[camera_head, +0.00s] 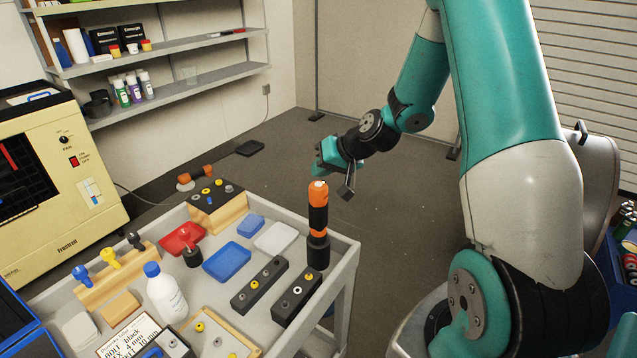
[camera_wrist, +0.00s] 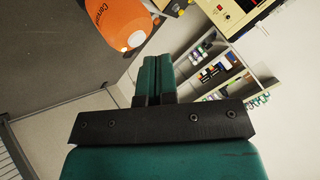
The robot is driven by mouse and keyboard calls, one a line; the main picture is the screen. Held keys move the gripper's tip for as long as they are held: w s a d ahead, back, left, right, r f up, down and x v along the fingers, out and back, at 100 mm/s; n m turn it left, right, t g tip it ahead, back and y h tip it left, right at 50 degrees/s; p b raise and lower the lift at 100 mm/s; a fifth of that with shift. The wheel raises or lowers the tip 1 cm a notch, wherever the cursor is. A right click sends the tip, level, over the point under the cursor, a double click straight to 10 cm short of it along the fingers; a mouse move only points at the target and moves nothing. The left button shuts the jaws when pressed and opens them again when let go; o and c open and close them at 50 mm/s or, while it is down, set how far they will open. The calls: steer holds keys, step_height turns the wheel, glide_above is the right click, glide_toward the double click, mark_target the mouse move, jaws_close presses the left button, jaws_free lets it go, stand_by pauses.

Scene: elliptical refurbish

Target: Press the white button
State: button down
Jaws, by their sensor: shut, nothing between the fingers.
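An orange and black upright tool (camera_head: 318,210) stands in a black holder at the right edge of the cart. A small white button (camera_head: 319,184) is on its top end. In the wrist view the orange body (camera_wrist: 112,22) is at the upper left, with the white button (camera_wrist: 137,39) at its near end. My gripper (camera_head: 316,172) has teal fingers, shut and empty, and appears just above or behind the tool's top in the head view. In the wrist view my gripper (camera_wrist: 157,60) points to the right of the button, with a visible gap between them.
The grey cart (camera_head: 346,250) holds trays, black blocks with knobs, a white bottle (camera_head: 166,292) and wooden pieces. A cream machine (camera_head: 85,165) stands at left. Shelves (camera_head: 180,85) line the back wall. The floor behind the cart is mostly clear.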

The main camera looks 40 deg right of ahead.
mark_target(320, 183)
steer(key=shift+f, duration=0.1)
stand_by(0.4)
steer(key=shift+f+b, duration=0.35)
steer(key=shift+b, duration=0.15)
steer(key=shift+f, duration=0.2)
stand_by(0.3)
steer(key=shift+r, duration=0.7)
step_height(320, 183, up, 6)
steer(key=p, duration=0.4)
